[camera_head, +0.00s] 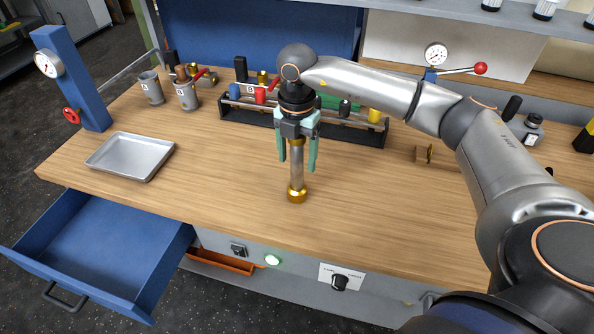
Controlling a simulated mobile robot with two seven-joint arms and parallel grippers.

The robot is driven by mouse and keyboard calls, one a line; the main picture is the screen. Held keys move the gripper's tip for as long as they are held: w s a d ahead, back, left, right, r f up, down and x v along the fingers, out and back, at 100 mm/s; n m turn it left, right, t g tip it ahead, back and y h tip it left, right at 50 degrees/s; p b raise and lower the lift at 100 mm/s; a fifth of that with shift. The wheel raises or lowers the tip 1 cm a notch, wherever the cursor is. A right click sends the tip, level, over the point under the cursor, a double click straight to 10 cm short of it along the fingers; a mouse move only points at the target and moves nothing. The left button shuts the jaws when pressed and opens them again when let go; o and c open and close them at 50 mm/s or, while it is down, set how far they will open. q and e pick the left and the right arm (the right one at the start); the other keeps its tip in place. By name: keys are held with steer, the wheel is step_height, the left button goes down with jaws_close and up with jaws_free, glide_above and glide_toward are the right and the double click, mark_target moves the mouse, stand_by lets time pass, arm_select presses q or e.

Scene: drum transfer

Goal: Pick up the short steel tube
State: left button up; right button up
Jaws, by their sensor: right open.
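The short steel tube (297,168) stands upright on the wooden bench near its front edge, with a brass-coloured collar at its foot and another near its top. My right gripper (297,164) points straight down over it, its two pale green fingers open on either side of the tube. The fingertips reach to about the tube's mid-height, with a gap showing between fingers and tube. The tube's top end is hidden up between the fingers and the gripper body. My left gripper is not in view.
A dark rack (374,137) with several coloured fittings stands behind the tube. A blue drawer (100,250) hangs open below. The bench around the tube is clear.

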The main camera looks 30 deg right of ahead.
jaws_close()
stand_by(0.6)
stand_by(0.8)
